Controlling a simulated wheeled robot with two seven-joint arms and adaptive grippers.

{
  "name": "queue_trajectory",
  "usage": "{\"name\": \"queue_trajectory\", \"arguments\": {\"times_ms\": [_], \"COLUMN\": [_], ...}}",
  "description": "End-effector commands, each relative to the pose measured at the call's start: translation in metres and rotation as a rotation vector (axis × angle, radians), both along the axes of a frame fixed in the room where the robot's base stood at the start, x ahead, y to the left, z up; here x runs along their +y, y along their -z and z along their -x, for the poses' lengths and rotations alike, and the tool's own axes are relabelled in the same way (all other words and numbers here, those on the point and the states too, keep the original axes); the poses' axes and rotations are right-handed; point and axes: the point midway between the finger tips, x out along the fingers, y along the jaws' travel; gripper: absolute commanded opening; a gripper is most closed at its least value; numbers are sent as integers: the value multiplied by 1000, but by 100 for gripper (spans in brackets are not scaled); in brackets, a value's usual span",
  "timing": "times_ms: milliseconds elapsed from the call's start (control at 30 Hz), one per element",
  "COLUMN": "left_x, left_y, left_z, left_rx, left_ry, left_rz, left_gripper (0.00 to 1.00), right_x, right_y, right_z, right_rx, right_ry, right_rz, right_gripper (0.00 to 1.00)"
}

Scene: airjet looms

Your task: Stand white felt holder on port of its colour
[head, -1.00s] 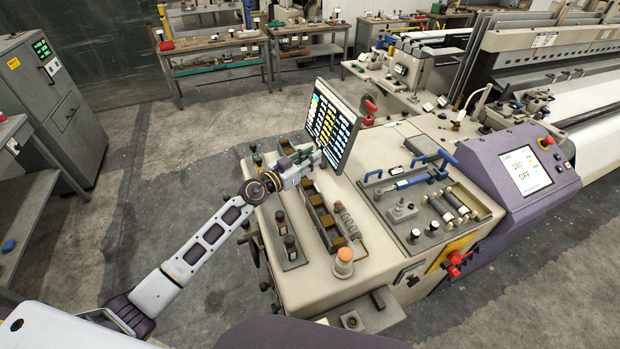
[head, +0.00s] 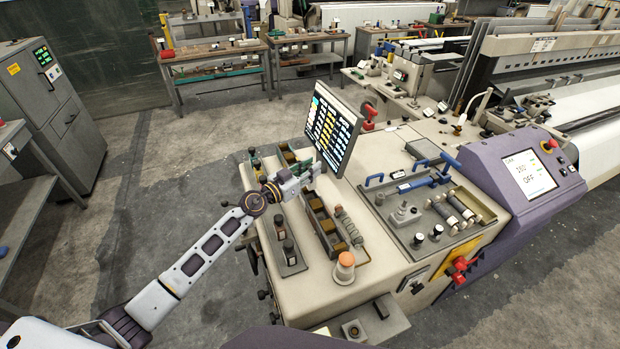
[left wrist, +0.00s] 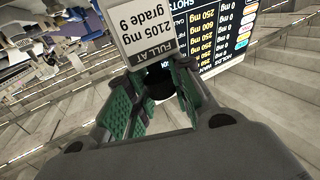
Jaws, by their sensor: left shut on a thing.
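My left gripper (head: 310,176) is over the left part of the loom's cream top, just in front of the dark screen's lower left edge. In the left wrist view its green-padded fingers (left wrist: 160,100) are closed around a dark round piece with a pale part (left wrist: 160,86), taken to be the white felt holder. The fingers hide most of it. I cannot tell which port is white. My right gripper is not in view.
The screen (head: 333,128) stands close behind the gripper. A long compartment tray (head: 322,222) and an orange-topped knob (head: 345,262) lie nearer. A grey tray (head: 430,205) with tools is at right.

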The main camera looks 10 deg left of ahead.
Motion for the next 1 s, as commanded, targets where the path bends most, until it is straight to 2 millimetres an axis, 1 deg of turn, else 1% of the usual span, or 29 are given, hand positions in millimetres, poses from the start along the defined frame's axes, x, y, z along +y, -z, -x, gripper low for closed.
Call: {"name": "queue_trajectory", "arguments": {"times_ms": [167, 700, 1000], "left_x": [0, 0, 0], "left_y": [3, 35, 37], "left_z": [0, 0, 0], "left_rx": [-1, -1, -1], "left_ry": [0, 0, 0], "left_rz": [1, 1, 1], "left_gripper": [0, 0, 0], "right_x": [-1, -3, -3], "right_y": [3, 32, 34], "right_z": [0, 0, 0], "right_rx": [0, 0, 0], "right_ry": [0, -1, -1], "right_rz": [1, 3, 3], "right_gripper": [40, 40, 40]}}
